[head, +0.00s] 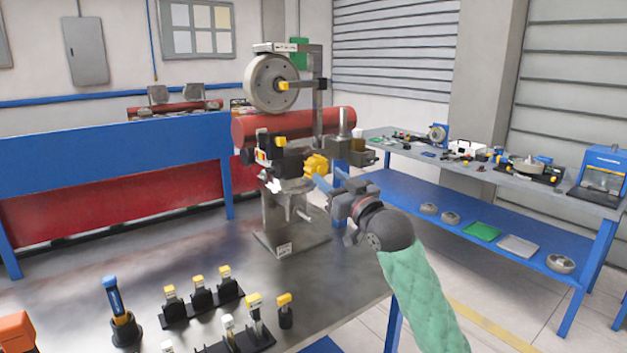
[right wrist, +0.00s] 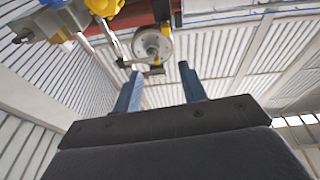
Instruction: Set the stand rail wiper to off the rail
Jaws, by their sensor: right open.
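A grey metal stand (head: 270,215) rises from a flat base plate on the bench. A thick red rail (head: 330,120) runs across its upper part, below a large grey wheel (head: 272,82). A black block with yellow parts (head: 270,149) and a yellow lobed knob (head: 316,166) sit below the rail; I cannot tell which part is the wiper. My right gripper (head: 329,180) is open and empty, just right of and below the knob. In the right wrist view, the gripper (right wrist: 160,82) has its blue fingers apart, with the knob (right wrist: 104,7) at the upper left. My left gripper is out of view.
The metal bench (head: 100,265) holds black racks of yellow-topped pieces (head: 203,298) and a blue-handled tool (head: 114,297) in front. A blue table (head: 480,195) with parts stands at the right. The bench left of the stand is clear.

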